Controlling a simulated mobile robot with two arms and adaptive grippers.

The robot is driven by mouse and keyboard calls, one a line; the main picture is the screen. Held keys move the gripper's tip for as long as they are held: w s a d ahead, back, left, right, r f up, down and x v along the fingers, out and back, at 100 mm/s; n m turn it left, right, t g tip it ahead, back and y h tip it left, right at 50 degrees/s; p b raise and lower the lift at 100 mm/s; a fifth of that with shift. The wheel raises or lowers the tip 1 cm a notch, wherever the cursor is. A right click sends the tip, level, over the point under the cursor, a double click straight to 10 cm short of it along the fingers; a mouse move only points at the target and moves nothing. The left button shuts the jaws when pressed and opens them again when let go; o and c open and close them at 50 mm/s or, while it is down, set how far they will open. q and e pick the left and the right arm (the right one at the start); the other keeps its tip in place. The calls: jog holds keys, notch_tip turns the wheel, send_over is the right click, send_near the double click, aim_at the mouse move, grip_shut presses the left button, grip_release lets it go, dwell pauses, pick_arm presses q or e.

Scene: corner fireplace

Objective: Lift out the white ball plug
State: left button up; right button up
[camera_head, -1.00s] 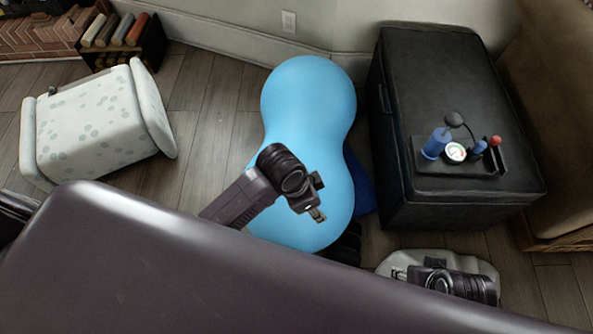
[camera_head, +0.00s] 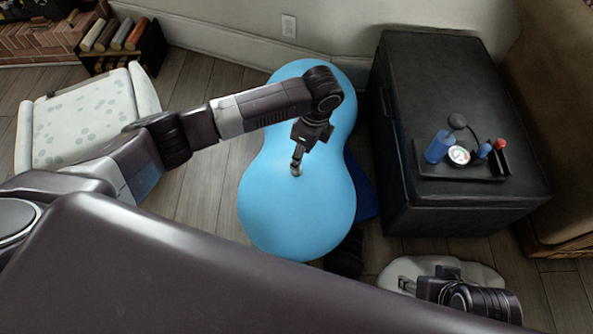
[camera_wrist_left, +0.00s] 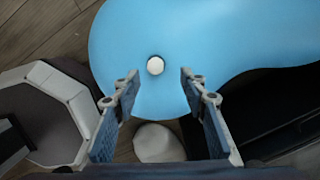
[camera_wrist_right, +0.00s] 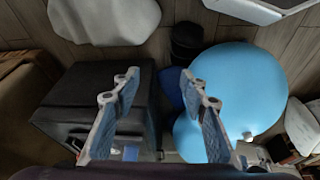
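The white ball plug (camera_wrist_left: 155,66) is a small white disc in the blue peanut-shaped ball (camera_head: 290,215). In the left wrist view it lies ahead of and between my left fingertips (camera_wrist_left: 158,80), which are apart and empty. In the head view my left gripper (camera_head: 297,158) points down over the ball's near lobe and mostly hides the plug. I cannot tell the height of the fingertips above the plug. My right gripper (camera_head: 408,286) is low at the right, away from the plug; its fingers (camera_wrist_right: 158,80) are open and empty.
A black ottoman (camera_head: 430,80) stands right of the ball, with a tray (camera_head: 455,170) holding a pump, gauge and bottles. A pale cushion-like object (camera_head: 400,270) lies on the floor near my right gripper. A white spotted stool (camera_head: 80,125) stands at left, with bare floor between.

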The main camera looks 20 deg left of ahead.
pick_arm(q)
jog(key=f, duration=0.1)
jog(key=f+b, duration=0.1)
jog(key=a+f, duration=0.1)
jog(key=f, duration=0.1)
jog(key=shift+s, duration=0.35)
jog(key=shift+f+b, duration=0.4)
jog(key=shift+f, duration=0.2)
jog(key=shift+w+f, duration=0.1)
jog(key=shift+f, duration=0.05)
pick_arm(e)
jog(key=w, duration=0.1)
jog(key=w+t, duration=0.1)
jog(key=w+a, duration=0.1)
jog(key=shift+f, duration=0.4)
pick_arm(q)
jog(key=shift+c, duration=0.5)
pick_arm(e)
jog(key=shift+d, duration=0.1)
pick_arm(q)
jog(key=c, duration=0.9)
